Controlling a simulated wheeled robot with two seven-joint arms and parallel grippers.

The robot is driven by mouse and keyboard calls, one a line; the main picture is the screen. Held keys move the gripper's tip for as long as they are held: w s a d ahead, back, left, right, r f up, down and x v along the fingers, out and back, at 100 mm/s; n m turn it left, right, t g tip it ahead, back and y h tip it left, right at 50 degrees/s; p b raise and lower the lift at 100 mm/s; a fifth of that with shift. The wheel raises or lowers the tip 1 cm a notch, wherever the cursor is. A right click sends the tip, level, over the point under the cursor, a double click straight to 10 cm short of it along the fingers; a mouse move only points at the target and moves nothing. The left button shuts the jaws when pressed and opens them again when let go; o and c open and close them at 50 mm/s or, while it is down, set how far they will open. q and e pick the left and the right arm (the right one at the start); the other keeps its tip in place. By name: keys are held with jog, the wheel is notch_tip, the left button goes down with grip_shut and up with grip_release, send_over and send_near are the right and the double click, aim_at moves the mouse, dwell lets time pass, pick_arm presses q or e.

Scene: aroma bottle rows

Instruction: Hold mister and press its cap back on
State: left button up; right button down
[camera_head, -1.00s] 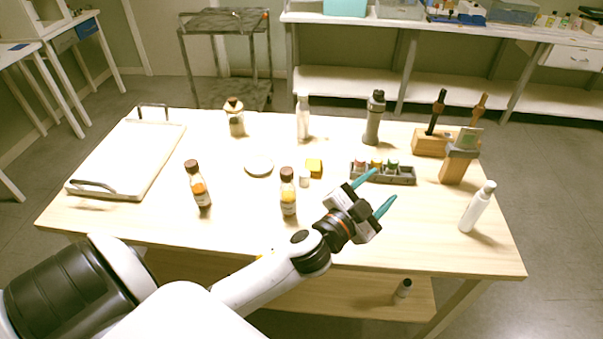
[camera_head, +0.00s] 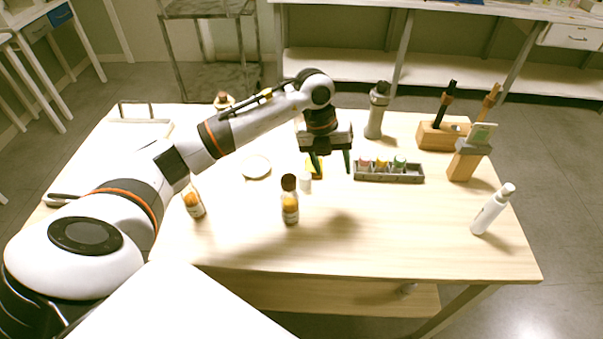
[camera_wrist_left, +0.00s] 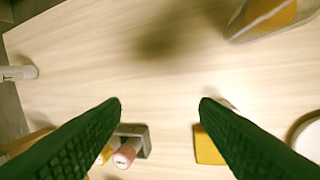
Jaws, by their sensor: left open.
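A slim white bottle (camera_head: 492,210) with a narrow top stands at the table's right edge; its end also shows at the left of the left wrist view (camera_wrist_left: 18,73). I cannot tell if it is the mister. A small white cap-like piece (camera_head: 305,182) stands beside a yellow block (camera_wrist_left: 208,146); a finger partly covers the piece in the left wrist view. My left gripper (camera_head: 332,165) is open and empty, fingers pointing down, above the table between the yellow block and a grey rack (camera_head: 390,176). A pale bottle at the back, seen earlier, is hidden by my arm.
An amber bottle (camera_head: 290,200) stands in front of the gripper, another (camera_head: 194,203) by my forearm. A grey-topped bottle (camera_head: 377,110), wooden holders (camera_head: 437,136) and a white disc (camera_head: 256,167) are around. A white tray (camera_head: 130,145) is far left. The front right is clear.

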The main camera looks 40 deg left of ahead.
aim_at(305, 175)
pick_arm(q)
jog(key=a+r+n+y, duration=0.1)
jog(key=a+y, duration=0.2)
jog(key=a, duration=0.4)
jog(key=shift+r+g, duration=0.4)
pick_arm(e)
jog(key=shift+w+a, duration=0.2)
jog(key=shift+a, duration=0.05)
pick_arm(q)
jog(key=shift+f+p, duration=0.65)
jog(key=shift+f, duration=2.8)
pick_arm(e)
jog(key=shift+r, duration=0.65)
pick_arm(q)
notch_tip(305, 175, down, 4)
jog(key=shift+w+a+f+p, duration=0.1)
jog(key=shift+p, duration=0.55)
jog(key=shift+f, duration=0.5)
pick_arm(e)
jog(key=shift+a+r, duration=0.1)
jog(key=shift+r, duration=0.6)
